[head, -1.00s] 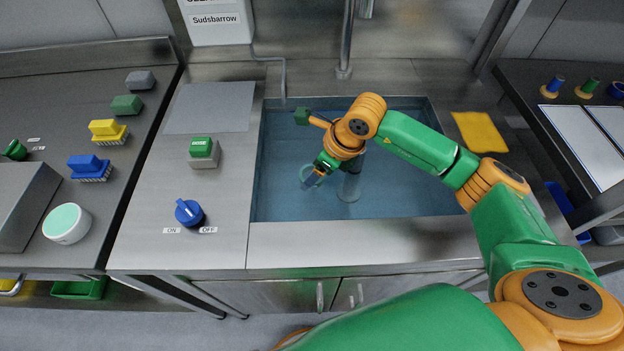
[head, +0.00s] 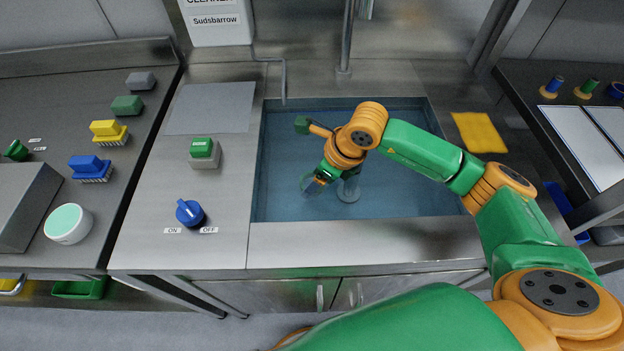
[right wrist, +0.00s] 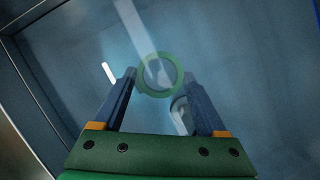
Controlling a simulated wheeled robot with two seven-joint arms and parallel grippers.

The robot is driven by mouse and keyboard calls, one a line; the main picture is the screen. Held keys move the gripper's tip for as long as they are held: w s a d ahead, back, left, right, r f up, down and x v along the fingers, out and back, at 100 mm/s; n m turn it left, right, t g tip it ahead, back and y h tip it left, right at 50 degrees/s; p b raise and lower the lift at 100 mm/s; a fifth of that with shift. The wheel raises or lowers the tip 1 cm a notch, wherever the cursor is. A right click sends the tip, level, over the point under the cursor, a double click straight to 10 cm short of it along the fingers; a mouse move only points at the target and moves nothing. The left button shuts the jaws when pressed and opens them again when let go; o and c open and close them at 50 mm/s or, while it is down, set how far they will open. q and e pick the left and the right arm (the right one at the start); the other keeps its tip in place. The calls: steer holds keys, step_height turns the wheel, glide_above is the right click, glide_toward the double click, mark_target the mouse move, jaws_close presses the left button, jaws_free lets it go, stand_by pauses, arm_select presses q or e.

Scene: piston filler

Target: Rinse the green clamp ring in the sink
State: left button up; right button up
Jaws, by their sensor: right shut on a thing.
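My right gripper (head: 308,187) reaches down into the steel sink (head: 285,213), which has a bluish basin. In the right wrist view its fingers (right wrist: 158,78) are shut on the green clamp ring (right wrist: 176,66), held at the fingertips with its hole facing the camera. In the head view the ring is small and hard to make out at the fingertips. A pale translucent streak (right wrist: 133,25) crosses the ring in the wrist view. A pale upright column (head: 349,187) stands in the basin beside the gripper. My left gripper is not in view.
A blue knob (head: 189,212) sits between ON and OFF labels left of the sink, with a green button (head: 202,147) behind it. A tap pipe (head: 346,45) rises behind the basin. A yellow cloth (head: 479,132) lies to the right. Brushes (head: 90,168) stand far left.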

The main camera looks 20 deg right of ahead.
steer(key=shift+w, duration=0.35)
step_height(320, 180, up, 10)
steer(key=p, duration=0.7)
stand_by(0.8)
step_height(320, 180, up, 4)
steer(key=shift+r+p, duration=0.1)
steer(key=shift+p, duration=1.15)
